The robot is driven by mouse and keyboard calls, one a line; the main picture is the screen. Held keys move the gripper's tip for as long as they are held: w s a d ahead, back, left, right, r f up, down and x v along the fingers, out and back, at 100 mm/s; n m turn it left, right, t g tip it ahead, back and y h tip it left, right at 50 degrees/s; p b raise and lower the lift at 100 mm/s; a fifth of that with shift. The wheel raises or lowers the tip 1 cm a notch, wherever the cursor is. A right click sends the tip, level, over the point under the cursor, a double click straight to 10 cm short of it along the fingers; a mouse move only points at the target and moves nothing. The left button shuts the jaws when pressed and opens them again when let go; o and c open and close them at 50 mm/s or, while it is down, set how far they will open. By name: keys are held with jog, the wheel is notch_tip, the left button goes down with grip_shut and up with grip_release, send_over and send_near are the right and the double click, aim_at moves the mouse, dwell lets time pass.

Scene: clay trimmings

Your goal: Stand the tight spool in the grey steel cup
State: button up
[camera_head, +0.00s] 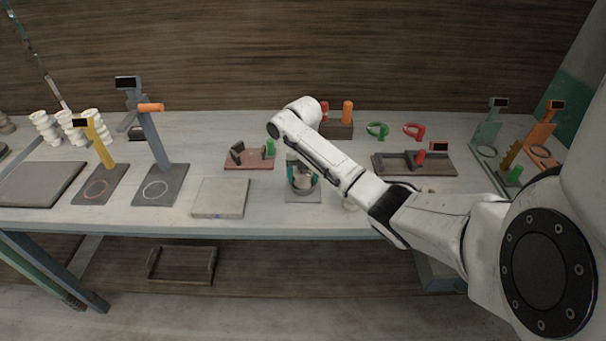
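I cannot tell whether this is the grey steel cup. Several white ribbed spool-shaped pieces (44,127) stand at the back left; none can be told apart as the tight spool. My arm reaches from the right across the table, its bend above the back middle. My gripper cannot be made out, and the arm hides part of the table.
Yellow (98,145) and blue-grey (154,140) stands with displays rise at the left. A pale slab (220,197) lies left of the vessel. A reddish tray (248,162), a dark tray (414,164), and green and red rings (413,130) lie around. More stands (488,132) are at the right.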

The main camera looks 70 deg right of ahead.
jog(key=shift+o, duration=1)
notch_tip(320, 180, up, 12)
jog(key=p, duration=0.1)
